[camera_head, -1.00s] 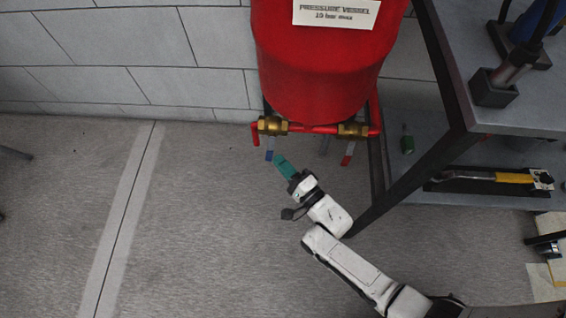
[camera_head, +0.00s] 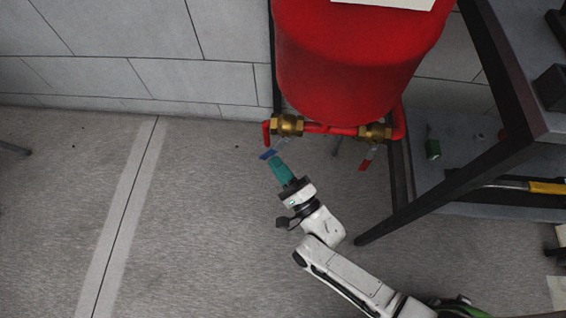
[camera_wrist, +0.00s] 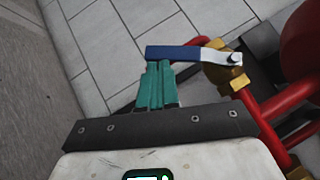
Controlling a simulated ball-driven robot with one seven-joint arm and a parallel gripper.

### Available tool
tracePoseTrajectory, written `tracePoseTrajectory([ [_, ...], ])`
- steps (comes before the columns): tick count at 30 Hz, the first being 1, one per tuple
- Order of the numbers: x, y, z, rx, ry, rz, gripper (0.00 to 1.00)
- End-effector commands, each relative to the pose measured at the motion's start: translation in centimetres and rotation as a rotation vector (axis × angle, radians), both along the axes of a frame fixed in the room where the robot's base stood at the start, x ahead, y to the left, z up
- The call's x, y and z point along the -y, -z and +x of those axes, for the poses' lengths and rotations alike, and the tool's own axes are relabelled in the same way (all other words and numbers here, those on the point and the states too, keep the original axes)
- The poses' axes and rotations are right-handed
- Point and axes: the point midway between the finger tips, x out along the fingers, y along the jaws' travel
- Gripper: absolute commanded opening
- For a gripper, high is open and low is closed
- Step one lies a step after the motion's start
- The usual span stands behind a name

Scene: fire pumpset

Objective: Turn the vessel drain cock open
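The cock with the blue lever (camera_head: 268,154) sits at the left end of the red pipe under the red vessel; I take it for the drain cock. Its brass body (camera_head: 287,125) also shows in the wrist view (camera_wrist: 222,68). There the blue lever (camera_wrist: 175,52) runs left from the body, across the tips of my gripper (camera_wrist: 158,66). My gripper (camera_head: 273,162) has teal fingers close together, with no lever visible between them. The tips are at the lever or touching it; the exact contact is hidden.
A second brass valve (camera_head: 375,132) with a red lever (camera_head: 366,163) is to the right on the same pipe. The red vessel (camera_head: 350,60) hangs above. A dark-framed bench (camera_head: 470,180) stands at the right.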

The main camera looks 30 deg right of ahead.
Motion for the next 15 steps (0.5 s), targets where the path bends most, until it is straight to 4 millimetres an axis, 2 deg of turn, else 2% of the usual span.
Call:
tracePoseTrajectory([
  [15,-3.2,-1.9,2.2,0.0,0.0,-0.001,0.0],
])
